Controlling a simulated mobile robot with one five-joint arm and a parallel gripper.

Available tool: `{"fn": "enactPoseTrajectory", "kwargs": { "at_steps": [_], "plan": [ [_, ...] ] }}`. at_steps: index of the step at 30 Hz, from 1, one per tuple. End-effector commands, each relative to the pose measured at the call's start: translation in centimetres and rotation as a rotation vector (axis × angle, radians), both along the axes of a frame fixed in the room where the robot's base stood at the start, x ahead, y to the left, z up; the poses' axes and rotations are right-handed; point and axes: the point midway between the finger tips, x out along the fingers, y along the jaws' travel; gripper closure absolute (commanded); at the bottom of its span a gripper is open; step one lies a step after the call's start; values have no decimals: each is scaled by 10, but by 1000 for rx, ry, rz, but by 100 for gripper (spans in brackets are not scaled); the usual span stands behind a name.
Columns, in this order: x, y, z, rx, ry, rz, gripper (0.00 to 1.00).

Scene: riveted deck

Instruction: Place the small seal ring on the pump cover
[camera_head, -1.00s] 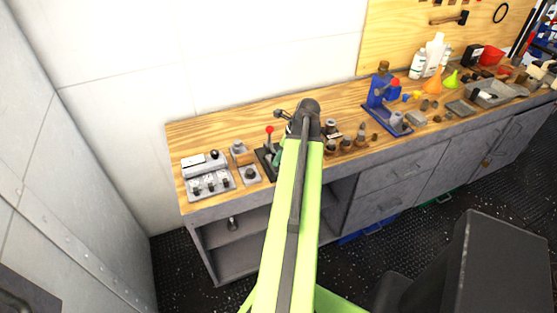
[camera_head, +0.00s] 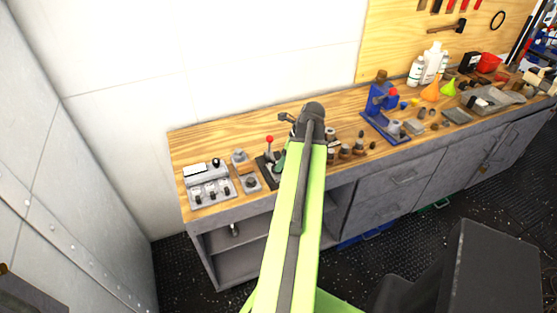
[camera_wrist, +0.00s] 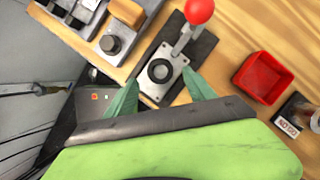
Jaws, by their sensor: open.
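In the wrist view, my gripper (camera_wrist: 161,95) is open, its two green fingertips apart. Between and just beyond them is a grey block (camera_wrist: 149,89) with a dark round ring or bore (camera_wrist: 159,71) on its top face, on a dark base plate beside a red-knobbed lever (camera_wrist: 199,11). I cannot tell whether this dark round is the small seal ring or part of the fixture, nor which part is the pump cover. In the head view, my arm hides most of the gripper and the parts behind it; the red knob (camera_head: 269,139) shows left of the arm.
A red tray (camera_wrist: 263,77) is right of my gripper; its inside looks empty. A grey block with a round knob (camera_wrist: 110,44) is to the left. A blue press (camera_head: 380,102) stands farther right on the bench. Bare wood (camera_head: 215,138) lies along the back left.

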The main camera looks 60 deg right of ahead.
Motion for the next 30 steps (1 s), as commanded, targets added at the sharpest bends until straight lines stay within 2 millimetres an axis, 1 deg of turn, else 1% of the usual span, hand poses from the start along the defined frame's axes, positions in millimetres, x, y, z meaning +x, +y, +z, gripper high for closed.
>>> {"fn": "enactPoseTrajectory", "kwargs": {
  "at_steps": [1,6,9,12,22,23,24,26,29,30],
  "plan": [
    [-5,-1,23,1,0,-2,37],
    [-20,-4,60,0,0,-2,37],
    [-27,-6,74,0,0,-2,37],
    [-31,-7,80,0,0,-2,37],
    [-30,-6,77,-1,0,4,37],
    [-28,-4,77,-4,1,17,37],
    [-19,1,76,-12,5,53,37],
    [2,16,75,-38,12,159,37],
    [59,64,72,-110,31,471,37],
    [83,89,70,-147,37,628,37]
  ]
}}
